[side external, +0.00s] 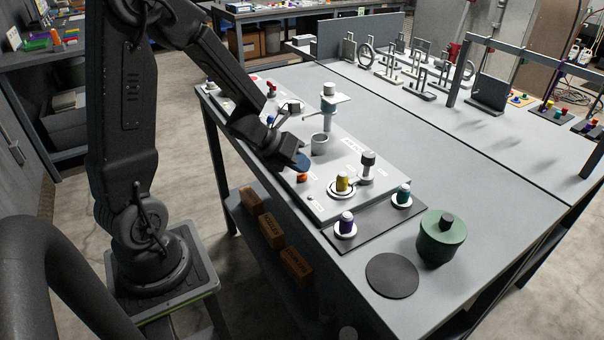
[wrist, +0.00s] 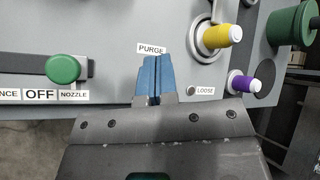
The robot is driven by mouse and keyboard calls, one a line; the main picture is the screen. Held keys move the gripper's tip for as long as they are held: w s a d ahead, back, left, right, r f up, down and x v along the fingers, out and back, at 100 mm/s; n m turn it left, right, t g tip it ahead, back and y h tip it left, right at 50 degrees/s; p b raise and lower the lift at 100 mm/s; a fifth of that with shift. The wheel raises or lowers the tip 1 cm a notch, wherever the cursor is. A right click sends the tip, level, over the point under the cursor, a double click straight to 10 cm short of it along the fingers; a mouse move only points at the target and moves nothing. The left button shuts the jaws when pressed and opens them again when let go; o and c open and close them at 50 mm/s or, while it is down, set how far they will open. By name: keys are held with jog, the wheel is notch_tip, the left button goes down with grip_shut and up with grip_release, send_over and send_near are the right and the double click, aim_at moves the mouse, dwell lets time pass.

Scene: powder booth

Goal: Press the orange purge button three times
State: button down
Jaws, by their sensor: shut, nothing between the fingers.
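The orange purge button (side external: 302,178) shows in the side view as a small orange patch on the pale panel (side external: 325,205), just below my fingertips. My gripper (side external: 303,164) is shut, with its blue fingers together and nothing between them. It points down at the button, and I cannot tell whether it touches it. In the wrist view the blue fingertips (wrist: 153,58) lie at the PURGE label (wrist: 152,49). The button is hidden behind the fingers there.
A yellow-topped knob (side external: 342,182) stands right of my gripper, with a dark-topped post (side external: 367,162) behind it. Purple (side external: 346,223) and teal (side external: 403,194) pieces stand nearby. A green knob (wrist: 62,68) is left of the fingers. A green pot (side external: 441,243) stands at front right.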

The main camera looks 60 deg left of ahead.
dwell(0.5)
jog(key=shift+r, duration=0.75)
jog(key=shift+r, duration=2.5)
dwell(0.6)
notch_tip(320, 180, up, 4)
jog(key=shift+f, duration=0.1)
dwell(0.3)
jog(key=shift+f, duration=4.45)
